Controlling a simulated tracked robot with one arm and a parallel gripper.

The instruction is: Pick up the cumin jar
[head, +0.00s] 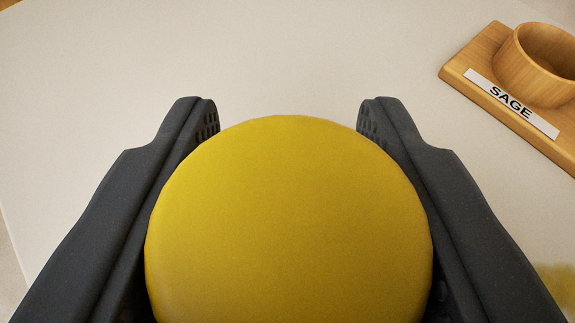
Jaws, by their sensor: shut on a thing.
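A round yellow top (290,220) fills the lower middle of the head view, between the two dark fingers of my gripper (289,125). The fingers are shut on it, one on each side. It looks like the lid of a jar seen from above. I see no label on it, so I cannot tell from this view whether it is the cumin jar. The sides of the jar below the lid are hidden.
A wooden rack (455,72) with a label reading "SAGE" and a round wooden cup (545,65) stands at the upper right. The pale counter (100,75) is clear at the upper left and beyond the fingers. A blurred yellowish patch shows at the lower right edge.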

